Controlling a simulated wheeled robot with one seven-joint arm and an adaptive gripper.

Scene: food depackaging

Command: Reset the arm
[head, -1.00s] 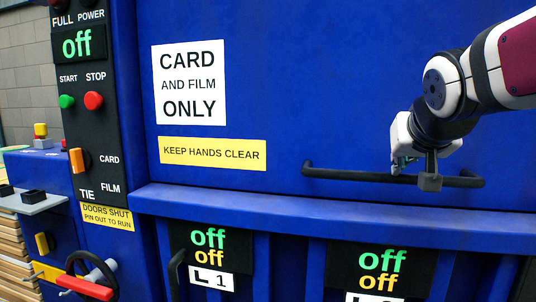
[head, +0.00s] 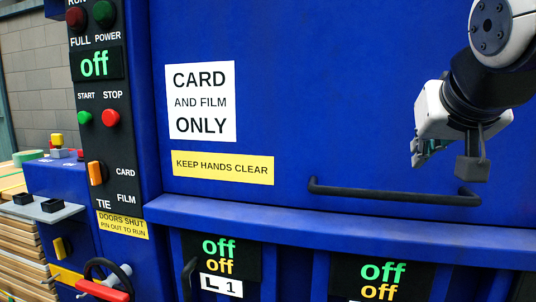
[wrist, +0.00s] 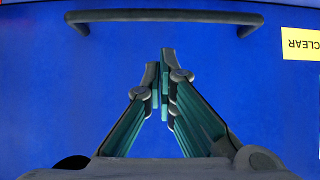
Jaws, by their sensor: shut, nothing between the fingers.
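My gripper (head: 418,158) is at the right of the head view, in front of the blue machine's upper door (head: 330,90). It hangs just above the right part of the black bar handle (head: 385,194) in the picture. In the wrist view my gripper (wrist: 164,75) has its fingertips together with nothing between them. The handle (wrist: 165,16) crosses the top of the wrist view, beyond the fingertips and apart from them. My arm comes in from the upper right.
A black control panel (head: 100,140) with a red stop button (head: 110,118) and orange switch (head: 96,173) stands at the left. A blue ledge (head: 330,225) runs under the door. Displays read "off".

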